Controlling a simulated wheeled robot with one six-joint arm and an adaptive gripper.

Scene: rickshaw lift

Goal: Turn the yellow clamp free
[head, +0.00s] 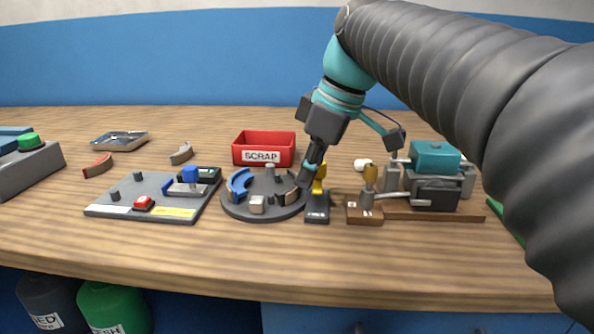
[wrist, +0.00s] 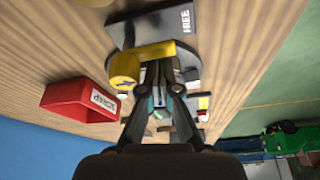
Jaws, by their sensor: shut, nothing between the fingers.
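The yellow clamp (head: 319,182) stands on a dark base (head: 317,212) beside the round plate. In the wrist view, the yellow clamp (wrist: 126,66) shows a round head with a dark arrow and a yellow arm reaching right, near a dark base marked FREE (wrist: 150,25). My gripper (head: 307,178) points down just left of the clamp, over the plate's right edge. In the wrist view, my gripper (wrist: 160,75) is shut and empty, close beside the yellow arm. I cannot tell whether they touch.
A wooden stand with a brass-coloured knob (head: 370,178) is right of the clamp. A grey board (head: 125,205) lies left.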

